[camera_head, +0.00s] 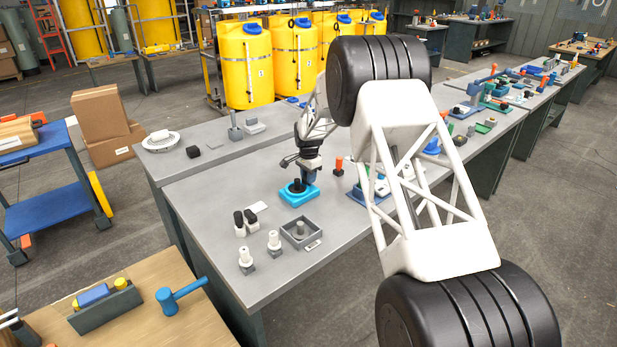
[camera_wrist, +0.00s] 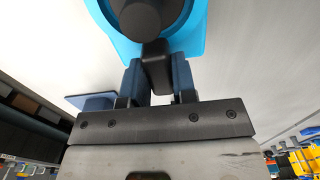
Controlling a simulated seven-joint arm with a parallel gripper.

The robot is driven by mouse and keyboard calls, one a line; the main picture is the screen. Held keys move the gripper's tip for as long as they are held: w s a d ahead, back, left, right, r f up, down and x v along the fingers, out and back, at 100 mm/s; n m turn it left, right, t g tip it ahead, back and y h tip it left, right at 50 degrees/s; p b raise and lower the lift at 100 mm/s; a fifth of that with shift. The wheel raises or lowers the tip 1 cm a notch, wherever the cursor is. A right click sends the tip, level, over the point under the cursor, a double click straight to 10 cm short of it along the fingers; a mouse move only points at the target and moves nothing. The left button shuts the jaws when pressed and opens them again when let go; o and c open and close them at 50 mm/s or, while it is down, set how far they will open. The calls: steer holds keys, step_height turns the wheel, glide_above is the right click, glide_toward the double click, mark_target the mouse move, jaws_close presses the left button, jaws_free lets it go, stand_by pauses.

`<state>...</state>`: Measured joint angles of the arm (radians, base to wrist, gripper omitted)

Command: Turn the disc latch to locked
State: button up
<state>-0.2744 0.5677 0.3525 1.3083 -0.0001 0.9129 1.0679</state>
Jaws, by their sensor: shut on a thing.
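The disc latch has a bright blue square base (camera_head: 299,195) on the grey bench, with a dark disc and handle (camera_head: 297,185) on top. In the wrist view the blue base (camera_wrist: 203,42) fills the top middle, with the round dark disc on it and a short dark handle (camera_wrist: 156,58) pointing toward me. My gripper (camera_wrist: 156,76) has one blue-grey finger on each side of this handle and is shut on it. In the head view my gripper (camera_head: 308,178) comes down over the latch from above. I cannot read any locked mark.
A grey square tray (camera_head: 301,234) with a post, two white-topped fittings (camera_head: 274,242) and black-capped bottles (camera_head: 245,223) stand in front of the latch. Several small fixtures and an orange-topped piece (camera_head: 338,166) stand to the right. The bench left of the latch is mostly clear.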

steer(key=shift+s+f, duration=0.1)
steer(key=shift+f, duration=0.05)
steer(key=o, duration=0.9)
steer(key=shift+r, duration=4)
